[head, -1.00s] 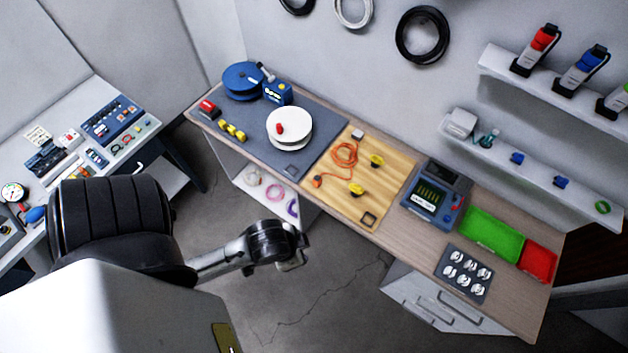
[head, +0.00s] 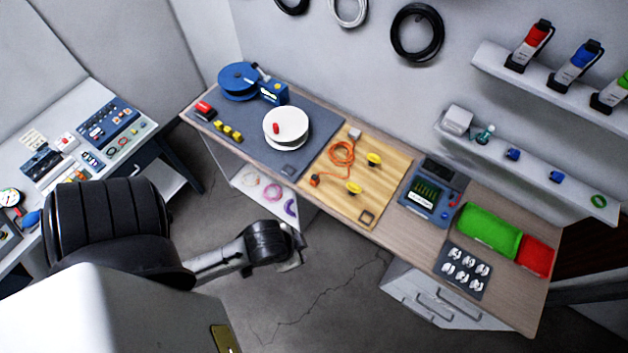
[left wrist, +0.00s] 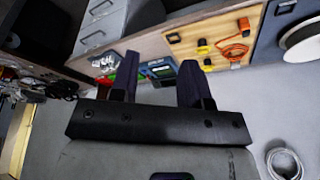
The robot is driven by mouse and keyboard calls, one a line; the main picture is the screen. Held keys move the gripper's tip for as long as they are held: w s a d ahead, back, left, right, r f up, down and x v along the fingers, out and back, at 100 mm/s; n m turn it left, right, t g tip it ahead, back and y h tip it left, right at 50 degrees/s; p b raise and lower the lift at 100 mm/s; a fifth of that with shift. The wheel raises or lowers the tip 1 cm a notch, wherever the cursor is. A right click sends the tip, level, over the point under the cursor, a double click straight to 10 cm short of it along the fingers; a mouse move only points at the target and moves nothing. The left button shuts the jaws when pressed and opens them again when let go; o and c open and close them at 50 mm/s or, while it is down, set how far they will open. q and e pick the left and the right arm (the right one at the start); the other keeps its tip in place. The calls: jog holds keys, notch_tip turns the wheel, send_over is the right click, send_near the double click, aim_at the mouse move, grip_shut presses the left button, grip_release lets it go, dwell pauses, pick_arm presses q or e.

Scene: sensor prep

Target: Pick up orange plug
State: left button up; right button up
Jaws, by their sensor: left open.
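The orange plug (head: 315,180) lies on a wooden board (head: 335,205), at the end of a coiled orange cable (head: 342,152). In the left wrist view, the plug (left wrist: 243,24) shows small near the top right, beside the cable (left wrist: 235,50). My left gripper (head: 293,255) hangs in front of the workbench, apart from the board and plug. Its two dark fingers (left wrist: 158,82) are spread with nothing between them. My right gripper is out of view.
Yellow parts (head: 354,187) sit on the board near the plug. A grey mat with a white spool (head: 286,124) lies to the left. A blue meter (head: 430,195), green bin (head: 489,231) and red bin (head: 536,256) stand to the right. Open floor lies in front.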

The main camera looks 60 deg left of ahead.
pick_arm(q)
jog(key=o, duration=0.4)
jog(key=shift+c, duration=0.2)
